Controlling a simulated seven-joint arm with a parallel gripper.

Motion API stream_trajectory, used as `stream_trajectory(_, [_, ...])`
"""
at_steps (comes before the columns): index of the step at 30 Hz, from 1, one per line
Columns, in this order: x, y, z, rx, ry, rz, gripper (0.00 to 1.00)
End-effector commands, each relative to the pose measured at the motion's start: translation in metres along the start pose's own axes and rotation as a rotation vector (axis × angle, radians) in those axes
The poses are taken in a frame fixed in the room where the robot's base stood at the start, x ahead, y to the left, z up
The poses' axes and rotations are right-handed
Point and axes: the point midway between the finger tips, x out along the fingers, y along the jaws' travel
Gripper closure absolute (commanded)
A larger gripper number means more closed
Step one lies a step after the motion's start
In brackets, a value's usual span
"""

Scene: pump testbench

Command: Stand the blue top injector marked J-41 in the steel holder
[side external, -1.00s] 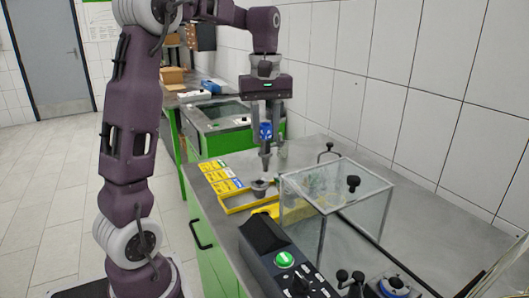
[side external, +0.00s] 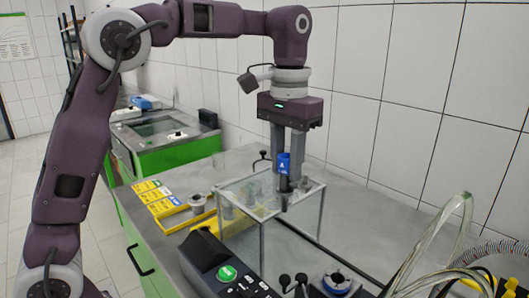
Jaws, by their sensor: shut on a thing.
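My gripper (side external: 287,168) is shut on an injector (side external: 284,162) with a blue top and a dark lower body. It holds the injector upright with the tip down, in front of or above the clear glass box (side external: 290,240). A white mark shows on the blue top, but it is too small to read as J-41. A grey metal cup-like piece (side external: 198,204) stands at the yellow tray by the box. I cannot tell whether it is the steel holder. Things inside the box are blurred by the glass.
Yellow, green and blue label cards (side external: 157,199) lie on the bench by the yellow tray (side external: 187,221). A black control box with a green button (side external: 227,273) stands in front. A fixture with a blue ring (side external: 337,281) and clear hoses (side external: 440,235) are at right. Bare bench (side external: 365,190) lies behind.

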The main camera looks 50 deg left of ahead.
Motion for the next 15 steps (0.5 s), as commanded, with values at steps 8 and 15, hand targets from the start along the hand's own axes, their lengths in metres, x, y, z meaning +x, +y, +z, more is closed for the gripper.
stream_trajectory(8, [0.037,0.053,-0.026,-0.208,-0.006,0.006,1.00])
stream_trajectory(15, [0.078,0.108,-0.041,-0.416,0.000,-0.002,1.00])
